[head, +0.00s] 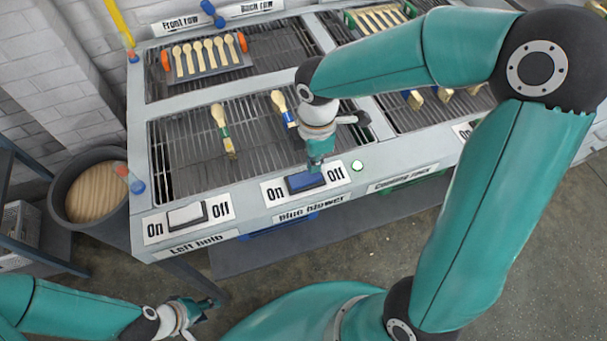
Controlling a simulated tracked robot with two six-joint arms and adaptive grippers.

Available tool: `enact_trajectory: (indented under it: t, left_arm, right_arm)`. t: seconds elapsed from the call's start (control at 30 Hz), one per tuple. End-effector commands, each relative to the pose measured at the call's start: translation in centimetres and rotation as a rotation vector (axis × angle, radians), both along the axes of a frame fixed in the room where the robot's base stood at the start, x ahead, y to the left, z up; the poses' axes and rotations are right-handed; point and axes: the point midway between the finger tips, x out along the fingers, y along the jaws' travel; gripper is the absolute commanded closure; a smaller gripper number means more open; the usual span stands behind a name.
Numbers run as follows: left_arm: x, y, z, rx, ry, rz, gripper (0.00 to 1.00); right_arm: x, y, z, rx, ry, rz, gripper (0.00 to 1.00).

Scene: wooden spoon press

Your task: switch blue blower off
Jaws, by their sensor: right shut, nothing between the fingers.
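The blue blower switch (305,182) is a blue rocker on a white plate between the words On and Off, on the front edge of the bench. The label below it reads "Blue blower". My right gripper (315,164) is shut and empty, pointing down at the right, Off-side part of the blue rocker. Its tips appear at or just above the rocker; I cannot tell if they touch. My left gripper (205,309) hangs low at the front left, away from the bench, and its jaw opening is unclear.
A white "Left hold" switch (186,215) sits to the left. A small round light (357,165) glows pale green beside the blue switch. Spoons (222,130) lie on the grille behind. A dark bin (92,190) stands left of the bench.

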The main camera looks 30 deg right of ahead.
Motion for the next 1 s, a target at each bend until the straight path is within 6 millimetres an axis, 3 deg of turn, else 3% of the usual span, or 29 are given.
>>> enact_trajectory:
  t: [1.0]
  left_arm:
    - [0.0,0.0,-0.9,0.0,0.0,0.0,0.6]
  right_arm:
    - [0.0,-0.1,-1.1,0.0,0.0,-0.002,1.0]
